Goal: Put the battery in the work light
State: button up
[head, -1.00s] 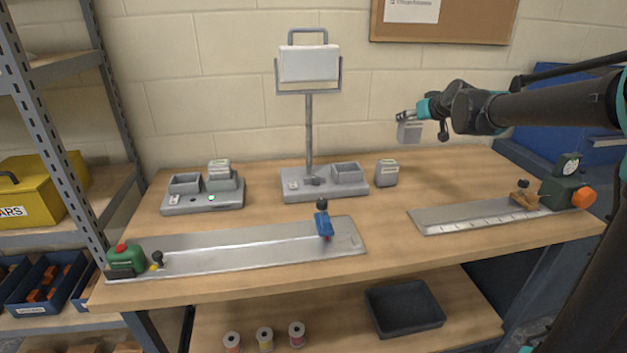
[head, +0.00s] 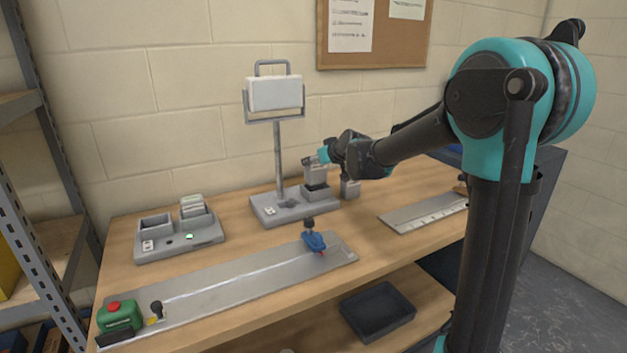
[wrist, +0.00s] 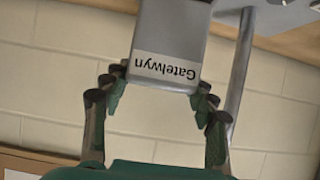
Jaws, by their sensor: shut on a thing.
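The work light has a white lamp head (head: 274,93) on a pole above a grey base (head: 268,213) with a box-shaped socket (head: 320,194). My gripper (head: 315,160) is shut on a grey battery (head: 316,175), held upright directly over the socket. I cannot tell whether its lower end touches or enters the socket. In the wrist view, my gripper's fingers (wrist: 160,90) clasp both sides of the battery (wrist: 170,35), labelled "Gatelwyn". Its far end is out of frame. The light's pole (wrist: 238,70) shows beside it.
Another grey battery (head: 350,188) stands on the table just right of the light's base. A charger (head: 180,243) at left holds a battery (head: 193,206) in one bay; its other bay looks empty. A long metal rail with a blue clamp (head: 314,241) lies in front.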

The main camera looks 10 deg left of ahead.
aim_at(320, 173)
jog(key=shift+f, duration=2.6)
jog(key=shift+d+f, duration=0.1)
jog(key=o, duration=1.7)
jog(key=v, duration=1.2)
